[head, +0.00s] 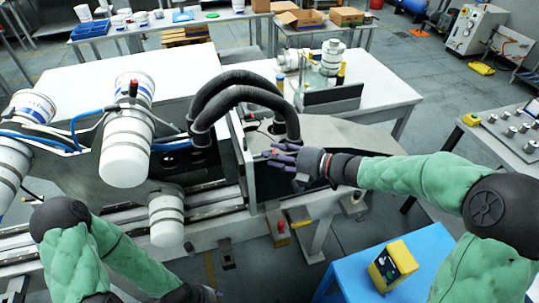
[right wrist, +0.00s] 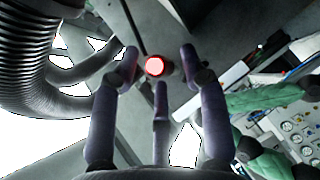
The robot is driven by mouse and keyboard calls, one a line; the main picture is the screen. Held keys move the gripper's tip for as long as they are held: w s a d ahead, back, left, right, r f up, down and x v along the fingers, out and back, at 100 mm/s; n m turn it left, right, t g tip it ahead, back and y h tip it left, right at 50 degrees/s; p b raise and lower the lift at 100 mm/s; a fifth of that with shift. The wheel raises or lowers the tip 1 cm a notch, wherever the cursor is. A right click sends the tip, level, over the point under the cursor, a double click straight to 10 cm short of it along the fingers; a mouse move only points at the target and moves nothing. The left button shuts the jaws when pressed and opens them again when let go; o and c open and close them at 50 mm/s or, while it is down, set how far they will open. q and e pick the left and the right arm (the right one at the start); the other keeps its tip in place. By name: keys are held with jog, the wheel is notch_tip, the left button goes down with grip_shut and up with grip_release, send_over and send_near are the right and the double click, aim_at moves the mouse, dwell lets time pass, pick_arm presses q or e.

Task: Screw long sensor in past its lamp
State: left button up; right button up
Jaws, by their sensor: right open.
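A red lamp (right wrist: 155,66) glows on the end of a short dark round part, which I take to be the sensor, in the right wrist view. The rest of the sensor's body is hidden. In the head view a small red spot (head: 270,153) shows at the fingertips. My right gripper (head: 276,157) is open beside the dark machine panel. In the right wrist view its three purple fingers (right wrist: 160,68) are spread around the lamp, and I cannot tell whether any touches it. My left gripper (head: 213,294) barely shows at the bottom edge, and its fingers are unclear.
Thick black ribbed hoses (head: 240,92) arch close to my right gripper, and also show in the right wrist view (right wrist: 30,55). White cylinders (head: 127,150) stand at left. A blue table (head: 430,245) with a yellow device (head: 393,265) is at lower right.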

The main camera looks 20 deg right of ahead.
jog(key=shift+x, duration=1)
grip_shut()
jog(key=shift+f, duration=0.1)
